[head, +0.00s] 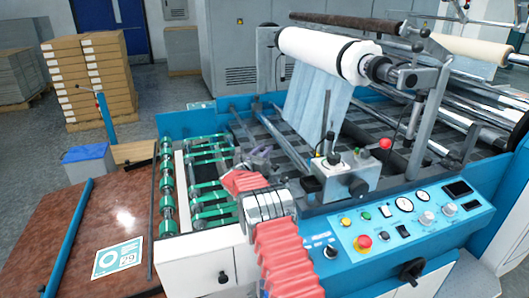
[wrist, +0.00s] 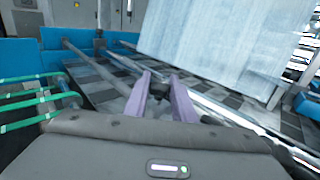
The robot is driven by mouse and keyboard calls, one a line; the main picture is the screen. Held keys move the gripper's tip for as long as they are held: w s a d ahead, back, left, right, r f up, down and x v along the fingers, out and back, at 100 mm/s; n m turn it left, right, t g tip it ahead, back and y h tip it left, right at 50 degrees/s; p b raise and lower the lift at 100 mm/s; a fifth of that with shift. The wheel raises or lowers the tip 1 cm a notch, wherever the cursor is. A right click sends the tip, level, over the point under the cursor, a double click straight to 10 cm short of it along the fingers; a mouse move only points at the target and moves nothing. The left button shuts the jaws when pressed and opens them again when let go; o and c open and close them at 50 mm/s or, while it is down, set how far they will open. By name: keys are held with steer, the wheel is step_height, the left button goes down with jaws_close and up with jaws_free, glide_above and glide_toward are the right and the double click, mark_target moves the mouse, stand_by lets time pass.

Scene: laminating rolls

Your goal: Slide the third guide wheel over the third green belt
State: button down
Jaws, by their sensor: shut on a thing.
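My gripper (wrist: 160,82) has two purple fingers closed around a small dark part, which looks like a guide wheel (wrist: 160,90), mostly hidden between them. In the head view my gripper (head: 258,155) is over the machine bed, to the right of the green belts. Several green belts (head: 211,194) run side by side across the left end of the machine. Some green belts (wrist: 30,78) also show at the left edge of the wrist view, apart from my fingers. Which belt is the third cannot be told for sure.
A steel rod (wrist: 98,70) slants across the bed left of my fingers. A white film roll (head: 325,52) hangs a pale sheet (head: 316,100) behind my gripper. A control box (head: 340,180) and button panel (head: 410,218) stand to the right. A brown table (head: 60,215) is at left.

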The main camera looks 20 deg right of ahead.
steer(key=c, duration=1.5)
jaws_free()
steer(key=shift+s+a, duration=0.1)
steer(key=v, duration=1.3)
steer(key=shift+s+a, duration=0.2)
steer(key=shift+s, duration=0.05)
